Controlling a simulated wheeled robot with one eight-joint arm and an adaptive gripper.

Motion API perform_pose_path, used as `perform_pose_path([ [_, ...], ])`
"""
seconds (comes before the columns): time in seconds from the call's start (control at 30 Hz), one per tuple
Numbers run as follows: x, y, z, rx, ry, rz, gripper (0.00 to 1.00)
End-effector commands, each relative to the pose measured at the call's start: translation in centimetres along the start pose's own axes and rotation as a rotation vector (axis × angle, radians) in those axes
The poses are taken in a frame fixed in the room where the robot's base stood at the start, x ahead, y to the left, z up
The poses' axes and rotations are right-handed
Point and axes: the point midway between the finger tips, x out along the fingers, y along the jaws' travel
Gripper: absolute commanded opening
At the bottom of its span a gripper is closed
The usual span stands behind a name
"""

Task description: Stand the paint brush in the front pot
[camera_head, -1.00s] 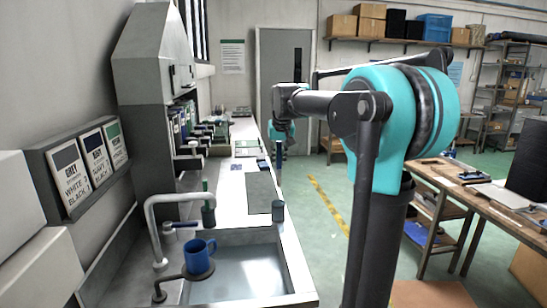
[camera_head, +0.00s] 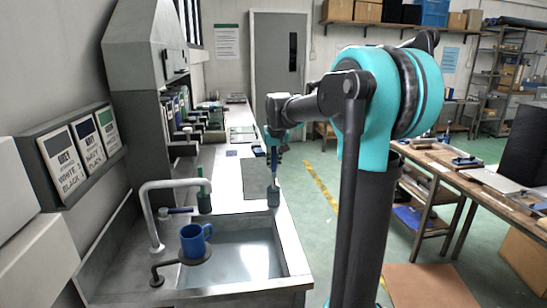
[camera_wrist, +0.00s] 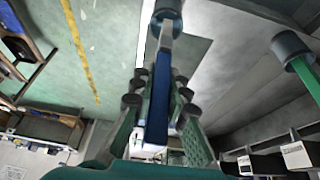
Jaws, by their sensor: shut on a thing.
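My gripper (camera_wrist: 155,95) is shut on a blue paint brush (camera_wrist: 158,100); the brush also shows in the head view (camera_head: 274,160). The brush hangs upright, its pale lower end pointing down. A dark grey-blue pot (camera_head: 274,197) stands on the counter's right edge, directly below the brush. The same pot shows at the top of the wrist view (camera_wrist: 168,10), where the brush's end meets it. I cannot tell whether that end is inside the rim. A second similar pot (camera_head: 204,205) to the left holds a green-handled brush (camera_head: 201,182).
A sink (camera_head: 240,258) with a grey tap (camera_head: 150,215) lies nearer the camera, with a blue mug (camera_head: 194,240) on a round holder at its left. Several jars line the back left.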

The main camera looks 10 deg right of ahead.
Motion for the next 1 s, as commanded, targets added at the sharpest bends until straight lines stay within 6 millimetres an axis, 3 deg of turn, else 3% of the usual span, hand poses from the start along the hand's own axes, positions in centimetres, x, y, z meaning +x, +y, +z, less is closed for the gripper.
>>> perform_pose_path([
  [0.53,3.5,0.0,1.5,0.0,0.0,0.0,0.0],
  [1.0,4.3,0.0,1.8,0.0,0.0,0.0,0.0],
])
